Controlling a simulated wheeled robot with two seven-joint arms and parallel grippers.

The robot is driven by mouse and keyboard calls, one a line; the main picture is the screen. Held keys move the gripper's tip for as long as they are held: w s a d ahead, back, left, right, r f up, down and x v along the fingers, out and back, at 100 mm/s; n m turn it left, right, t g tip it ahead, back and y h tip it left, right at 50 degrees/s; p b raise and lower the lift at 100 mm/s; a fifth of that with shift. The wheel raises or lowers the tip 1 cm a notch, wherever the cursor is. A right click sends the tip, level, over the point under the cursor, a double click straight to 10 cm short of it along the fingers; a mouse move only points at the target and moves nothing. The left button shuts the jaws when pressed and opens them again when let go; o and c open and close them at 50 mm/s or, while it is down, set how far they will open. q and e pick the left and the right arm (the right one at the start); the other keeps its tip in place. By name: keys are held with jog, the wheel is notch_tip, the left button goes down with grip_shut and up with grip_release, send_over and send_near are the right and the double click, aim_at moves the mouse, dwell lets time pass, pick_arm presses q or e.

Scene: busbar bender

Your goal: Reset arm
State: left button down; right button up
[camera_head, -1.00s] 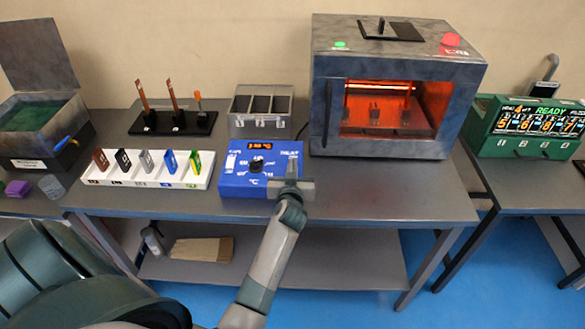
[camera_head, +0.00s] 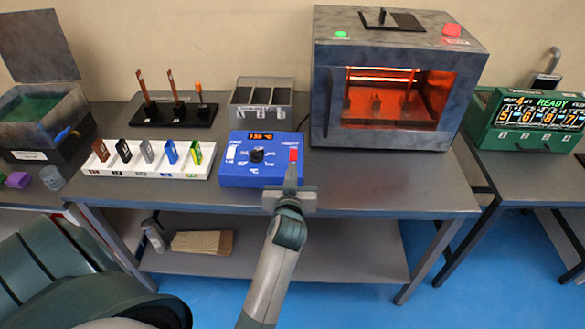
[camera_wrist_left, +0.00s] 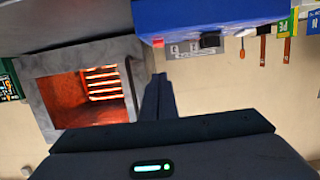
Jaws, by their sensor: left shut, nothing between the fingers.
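My left gripper (camera_head: 290,177) is shut and empty, with its fingers at the front right corner of the blue control box (camera_head: 236,181). I cannot tell whether they touch it. The box has a lit display, a black knob and a red switch (camera_head: 293,155) just beyond the fingertips. In the left wrist view the closed dark fingers (camera_wrist_left: 158,98) point up, below the blue box (camera_wrist_left: 205,14). That view is upside down. My right gripper is not in view.
A grey oven (camera_head: 330,110) glows orange inside, right of the box. A white tray (camera_head: 135,172) of coloured tags, a black stand (camera_head: 180,116) and a grey three-slot bin (camera_head: 281,106) stand left and behind. A green display unit (camera_head: 495,140) is at right.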

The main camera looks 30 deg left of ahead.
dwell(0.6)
pick_arm(q)
jog(key=s+d+f+m+g+h, duration=0.3)
jog(key=s+d+f, duration=0.2)
jog(key=s, duration=0.6)
jog(key=s+d+f+m+g+h, duration=0.2)
jog(key=s+d+f+g, duration=0.25)
jog(key=s, duration=0.75)
jog(key=s+d+f+m+g+h, duration=0.25)
jog(key=s+d+f, duration=0.25)
jog(key=s, duration=0.6)
notch_tip(320, 180, down, 31)
jog(key=g+b, duration=0.1)
jog(key=b, duration=0.3)
jog(key=s+a+f+m+g+b, duration=0.1)
jog(key=s+a+f+b, duration=0.2)
jog(key=s+f, duration=1.6)
notch_tip(320, 180, down, 4)
jog(key=shift+a+r, duration=0.15)
jog(key=shift+r, duration=0.1)
